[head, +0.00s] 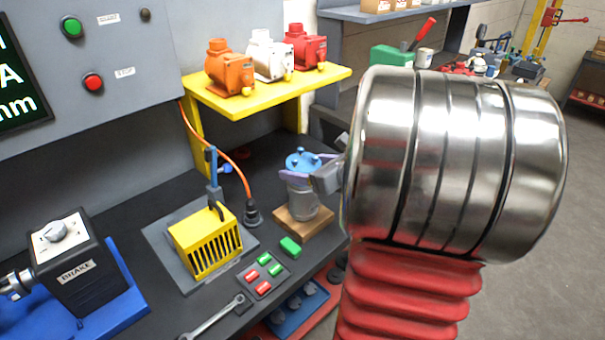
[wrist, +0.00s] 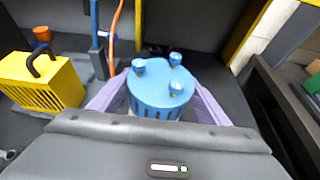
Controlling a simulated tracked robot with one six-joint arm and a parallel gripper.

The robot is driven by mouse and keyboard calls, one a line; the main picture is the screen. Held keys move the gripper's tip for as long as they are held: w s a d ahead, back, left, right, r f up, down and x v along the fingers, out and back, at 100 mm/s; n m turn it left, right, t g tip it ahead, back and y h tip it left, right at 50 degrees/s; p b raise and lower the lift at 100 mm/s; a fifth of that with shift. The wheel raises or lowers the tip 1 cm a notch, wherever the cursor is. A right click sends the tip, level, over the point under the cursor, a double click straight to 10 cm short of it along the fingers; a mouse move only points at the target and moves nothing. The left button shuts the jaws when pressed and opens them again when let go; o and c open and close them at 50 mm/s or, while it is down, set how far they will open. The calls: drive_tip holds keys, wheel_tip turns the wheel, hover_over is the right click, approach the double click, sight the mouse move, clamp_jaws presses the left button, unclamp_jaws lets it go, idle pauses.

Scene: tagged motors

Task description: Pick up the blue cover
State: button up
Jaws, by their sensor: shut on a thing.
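The blue cover (head: 301,160) is a round cap with several small blue knobs on top. In the head view it sits on top of a grey cylindrical motor body (head: 303,203), which stands on a wooden block (head: 303,222). My gripper (head: 305,179) reaches in from the right with its purple fingers around the cover. In the wrist view the blue cover (wrist: 161,88) is between the two purple fingers, which are shut on it. Its lower side and the motor body are mostly hidden there. I cannot tell whether the cover is apart from the motor body.
A yellow slotted cage with a black handle (head: 206,243) stands left of the motor. A yellow shelf (head: 262,95) above holds orange, white and red motors. Red and green tags (head: 264,273) and a wrench (head: 215,318) lie in front. An orange cable (head: 215,139) hangs behind.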

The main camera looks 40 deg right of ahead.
sight(304, 162)
wheel_tip(304, 162, up, 8)
drive_tip(key=shift+r, duration=0.1)
drive_tip(key=shift+s, duration=0.1)
idle(0.7)
